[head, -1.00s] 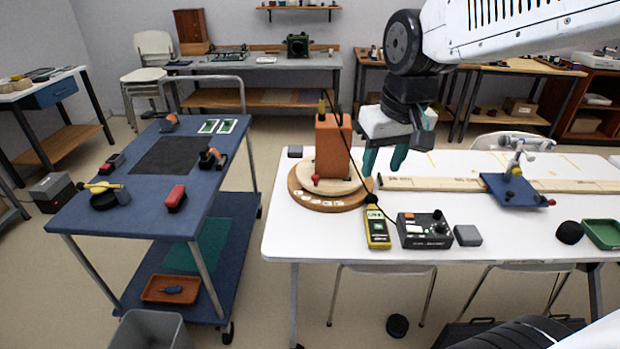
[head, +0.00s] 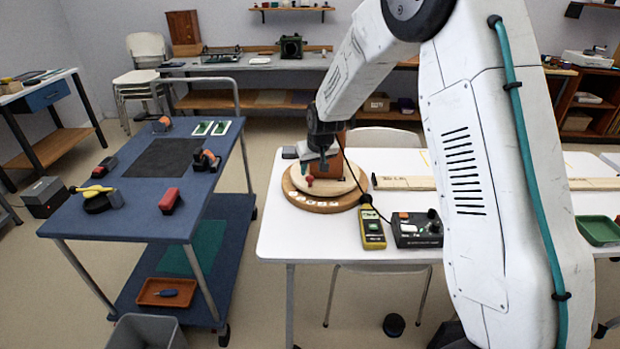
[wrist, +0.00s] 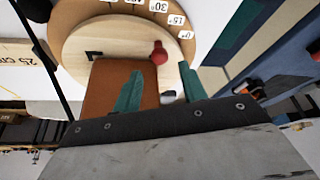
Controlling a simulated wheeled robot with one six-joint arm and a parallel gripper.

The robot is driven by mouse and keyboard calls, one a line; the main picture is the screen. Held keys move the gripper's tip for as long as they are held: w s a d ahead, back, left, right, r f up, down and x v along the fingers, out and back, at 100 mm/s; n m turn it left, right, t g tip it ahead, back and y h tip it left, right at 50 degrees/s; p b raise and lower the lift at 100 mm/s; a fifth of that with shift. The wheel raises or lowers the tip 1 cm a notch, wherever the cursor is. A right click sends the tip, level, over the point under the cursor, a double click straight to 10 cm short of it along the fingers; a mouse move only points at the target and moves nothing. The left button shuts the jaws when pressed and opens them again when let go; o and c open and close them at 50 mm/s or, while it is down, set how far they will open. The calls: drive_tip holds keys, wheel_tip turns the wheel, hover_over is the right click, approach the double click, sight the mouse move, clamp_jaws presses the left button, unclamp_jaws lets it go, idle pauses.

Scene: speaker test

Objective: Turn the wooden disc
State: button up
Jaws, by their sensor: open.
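The wooden disc (head: 300,184) lies on a darker round wooden base (head: 325,206) at the left end of the white table. In the wrist view the pale disc (wrist: 95,38) carries an orange-brown box (wrist: 110,92) and a red knob (wrist: 159,53); the base (wrist: 90,12) bears degree labels. My gripper (head: 318,165) is over the disc, in front of the box. In the wrist view my gripper (wrist: 160,90) is open, with its two green fingers apart. The red knob lies beyond the fingertips, roughly between them. I cannot tell whether a finger touches the box.
A yellow meter (head: 372,229) and a black control box (head: 417,230) stand right of the base. A wooden ruler (head: 405,183) lies behind them. A dark cable runs from the box to the meter. The blue cart (head: 150,205) stands to the left across a gap.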

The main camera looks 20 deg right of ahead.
sight(310, 177)
drive_tip(key=x, duration=0.6)
drive_tip(key=shift+f, duration=0.1)
clamp_jaws()
